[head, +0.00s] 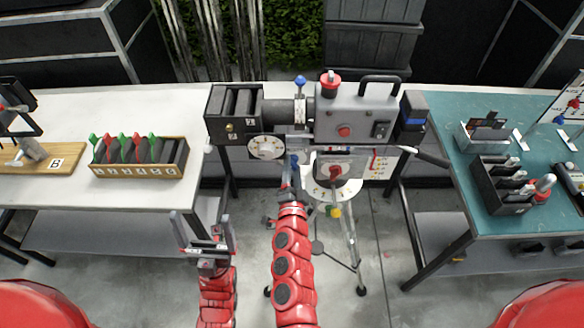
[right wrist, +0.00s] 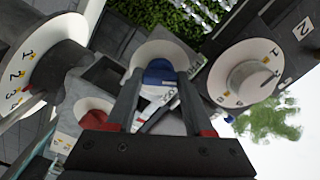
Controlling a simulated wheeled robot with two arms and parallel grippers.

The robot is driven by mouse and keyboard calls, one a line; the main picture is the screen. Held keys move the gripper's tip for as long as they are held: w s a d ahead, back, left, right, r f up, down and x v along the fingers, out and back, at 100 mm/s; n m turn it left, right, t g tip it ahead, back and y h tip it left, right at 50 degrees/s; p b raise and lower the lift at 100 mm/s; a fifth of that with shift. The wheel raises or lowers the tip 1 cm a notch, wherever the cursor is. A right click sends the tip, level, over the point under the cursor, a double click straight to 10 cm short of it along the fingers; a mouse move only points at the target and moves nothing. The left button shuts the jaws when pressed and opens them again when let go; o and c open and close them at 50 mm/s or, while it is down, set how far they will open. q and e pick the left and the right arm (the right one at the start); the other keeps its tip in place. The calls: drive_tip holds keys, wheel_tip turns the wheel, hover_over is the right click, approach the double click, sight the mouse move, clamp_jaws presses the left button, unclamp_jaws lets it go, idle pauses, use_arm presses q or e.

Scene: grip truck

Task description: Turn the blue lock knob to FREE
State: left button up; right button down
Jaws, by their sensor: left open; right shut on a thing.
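The blue lock knob (right wrist: 160,73) sits on a pale round plate between the two fingers of my right gripper (right wrist: 160,85) in the right wrist view. The gripper is shut on it. In the head view my right gripper (head: 289,178) reaches up under the grey camera body (head: 355,118), and a bit of blue (head: 294,160) shows at its tips. The fingers hide part of the knob, and no FREE mark can be read. My left gripper (head: 204,232) is open and empty, low in front of the white table.
Numbered white dials (right wrist: 245,75) flank the knob. A red knob (head: 335,171) and a tripod (head: 350,235) stand close to my right gripper. A white table (head: 60,110) is at left and a teal table (head: 455,105) at right.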

drive_tip(key=shift+f, duration=0.1)
drive_tip(key=shift+c, duration=1.7)
unclamp_jaws()
drive_tip(key=shift+o, duration=0.3)
drive_tip(key=shift+w+d+r, duration=0.1)
drive_tip(key=shift+r, duration=0.2)
